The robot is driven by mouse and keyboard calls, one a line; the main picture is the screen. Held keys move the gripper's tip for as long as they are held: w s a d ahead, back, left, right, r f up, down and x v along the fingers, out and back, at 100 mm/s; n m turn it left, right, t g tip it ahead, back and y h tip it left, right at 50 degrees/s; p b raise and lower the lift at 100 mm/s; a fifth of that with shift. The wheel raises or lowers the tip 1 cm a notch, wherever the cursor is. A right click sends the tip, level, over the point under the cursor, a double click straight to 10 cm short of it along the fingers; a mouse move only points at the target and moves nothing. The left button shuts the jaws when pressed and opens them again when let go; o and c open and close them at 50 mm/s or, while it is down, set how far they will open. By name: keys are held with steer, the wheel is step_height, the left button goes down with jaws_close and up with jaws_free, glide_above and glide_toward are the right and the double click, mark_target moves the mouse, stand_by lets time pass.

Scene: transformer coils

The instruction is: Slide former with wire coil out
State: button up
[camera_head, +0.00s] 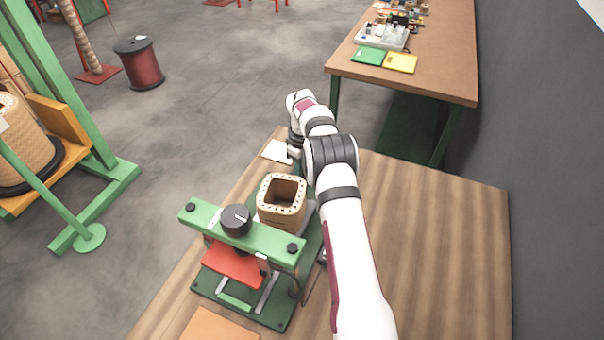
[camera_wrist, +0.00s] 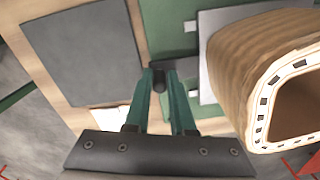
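The former with wire coil (camera_head: 281,220) is a tan, square-sided block with a square opening and dotted rim. It stands upright behind the green crossbar of the press (camera_head: 268,246). In the wrist view the coil (camera_wrist: 232,62) fills the right side, beside my fingers and apart from them. My gripper (camera_wrist: 161,76) has two green fingers angled inward, with a small dark round piece between the tips. I cannot tell whether they grip it. In the head view my arm mostly hides the gripper, just beyond the coil.
The press has a black knob (camera_head: 236,219), a red plate (camera_head: 234,263) and a green base (camera_head: 245,306). A dark grey plate (camera_wrist: 82,50) lies left of my fingers in the wrist view. The wooden table (camera_head: 440,240) is clear on the right.

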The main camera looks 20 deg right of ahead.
steer(key=o, duration=0.3)
steer(key=shift+o, duration=0.2)
steer(key=shift+r, duration=0.1)
step_height(320, 180, up, 16)
steer(key=shift+f, duration=0.2)
